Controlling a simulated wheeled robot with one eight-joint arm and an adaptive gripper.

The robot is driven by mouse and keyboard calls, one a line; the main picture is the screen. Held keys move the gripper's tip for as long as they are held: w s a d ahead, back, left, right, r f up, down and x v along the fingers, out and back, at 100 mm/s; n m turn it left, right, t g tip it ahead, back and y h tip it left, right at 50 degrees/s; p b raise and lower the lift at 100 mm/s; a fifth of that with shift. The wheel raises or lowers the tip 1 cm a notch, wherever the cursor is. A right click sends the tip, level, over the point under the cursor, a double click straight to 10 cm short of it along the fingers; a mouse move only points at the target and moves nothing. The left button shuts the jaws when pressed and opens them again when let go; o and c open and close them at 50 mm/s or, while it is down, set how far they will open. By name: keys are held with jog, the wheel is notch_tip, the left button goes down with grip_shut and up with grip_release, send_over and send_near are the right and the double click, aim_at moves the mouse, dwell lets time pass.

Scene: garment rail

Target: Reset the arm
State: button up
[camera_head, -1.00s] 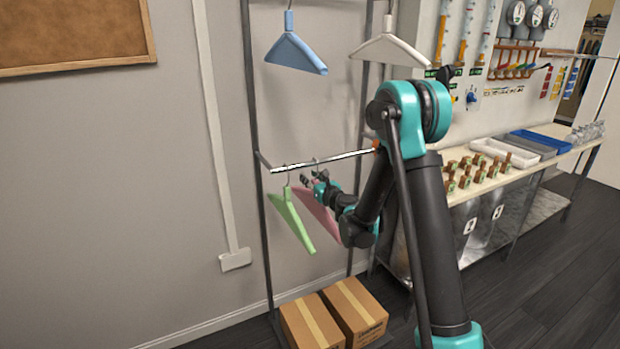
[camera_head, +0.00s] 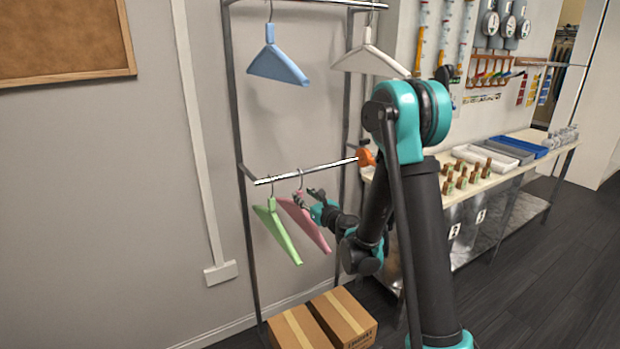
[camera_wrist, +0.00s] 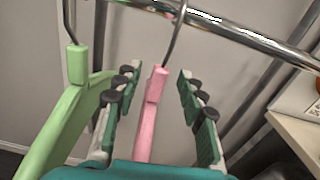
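My gripper (camera_wrist: 160,105) is open, with its two fingers apart on either side of the pink hanger (camera_wrist: 147,125) in the wrist view. A gap shows between the hanger and each finger. The pink hanger hangs by its hook from the lower rail (camera_head: 310,170) in the head view. My gripper (camera_head: 308,196) is there at the pink hanger's upper right. The green hanger (camera_head: 278,232) hangs on the same rail just to the left; it also shows in the wrist view (camera_wrist: 70,120), outside the left finger.
A blue hanger (camera_head: 276,62) and a white hanger (camera_head: 368,60) hang from the upper rail. Cardboard boxes (camera_head: 345,318) sit on the floor below. A workbench (camera_head: 520,175) with trays and several small bottles stands at the right. An orange part (camera_head: 366,157) sits at the lower rail's right end.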

jog(key=s+d+f+n+g+h, duration=0.3)
jog(key=s+d+n, duration=0.6)
jog(key=s, duration=0.2)
jog(key=s+d+f+n+g+h, duration=0.3)
jog(key=s+d+n, duration=0.6)
jog(key=s, duration=0.3)
jog(key=s+d+f+n+g+h, duration=0.4)
jog(key=s+d+f+n, duration=0.1)
jog(key=s+d+n, duration=0.4)
jog(key=s+n, duration=0.1)
jog(key=s, duration=0.1)
jog(key=shift+s, duration=0.35)
